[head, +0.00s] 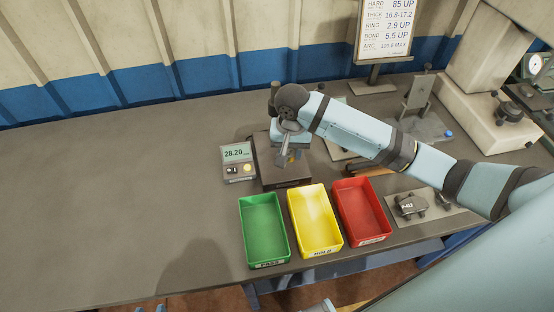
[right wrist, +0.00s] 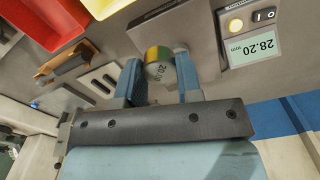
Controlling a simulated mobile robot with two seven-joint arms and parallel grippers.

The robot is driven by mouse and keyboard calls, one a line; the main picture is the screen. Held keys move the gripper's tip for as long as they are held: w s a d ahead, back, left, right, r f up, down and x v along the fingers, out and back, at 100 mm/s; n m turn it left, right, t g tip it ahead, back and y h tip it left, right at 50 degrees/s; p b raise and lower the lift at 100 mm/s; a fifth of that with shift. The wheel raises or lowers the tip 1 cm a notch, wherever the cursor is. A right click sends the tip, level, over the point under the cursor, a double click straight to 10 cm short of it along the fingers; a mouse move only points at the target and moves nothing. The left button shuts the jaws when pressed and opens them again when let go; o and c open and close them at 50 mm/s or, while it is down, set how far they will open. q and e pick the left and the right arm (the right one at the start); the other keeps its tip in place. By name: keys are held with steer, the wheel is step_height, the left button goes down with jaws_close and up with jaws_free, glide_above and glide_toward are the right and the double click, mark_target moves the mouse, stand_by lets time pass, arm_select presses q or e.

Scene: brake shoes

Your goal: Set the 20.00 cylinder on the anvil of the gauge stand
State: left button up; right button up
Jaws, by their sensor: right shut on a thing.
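My right gripper (right wrist: 158,68) is shut on the 20.00 cylinder (right wrist: 160,66), a short grey piece with a yellow and green band, held between the two blue fingers. In the head view the right gripper (head: 288,158) is over the dark base of the gauge stand (head: 290,180). The stand's base also shows in the right wrist view (right wrist: 185,22), beyond the cylinder. The anvil is hidden by the gripper and arm, and I cannot tell whether the cylinder touches it. The gauge readout (head: 237,153) shows 28.20. My left gripper is not in view.
Green (head: 264,230), yellow (head: 315,220) and red (head: 363,212) trays stand in front of the gauge stand. A plate with a dark part (head: 410,206) lies right of them. A sign (head: 383,30) stands behind. The left of the bench (head: 110,190) is clear.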

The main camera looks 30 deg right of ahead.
steer(key=w+d+r+m+b, duration=0.3)
steer(key=w+r+m+b, duration=0.2)
steer(key=w+r+m, duration=0.4)
step_height(320, 180, down, 15)
steer(key=shift+s+a+r, duration=0.1)
steer(key=shift+a, duration=0.05)
step_height(320, 180, down, 5)
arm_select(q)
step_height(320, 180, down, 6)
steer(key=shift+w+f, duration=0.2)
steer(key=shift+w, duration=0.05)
arm_select(e)
steer(key=o, duration=0.9)
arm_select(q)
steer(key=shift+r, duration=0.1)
arm_select(e)
steer(key=shift+o, duration=0.2)
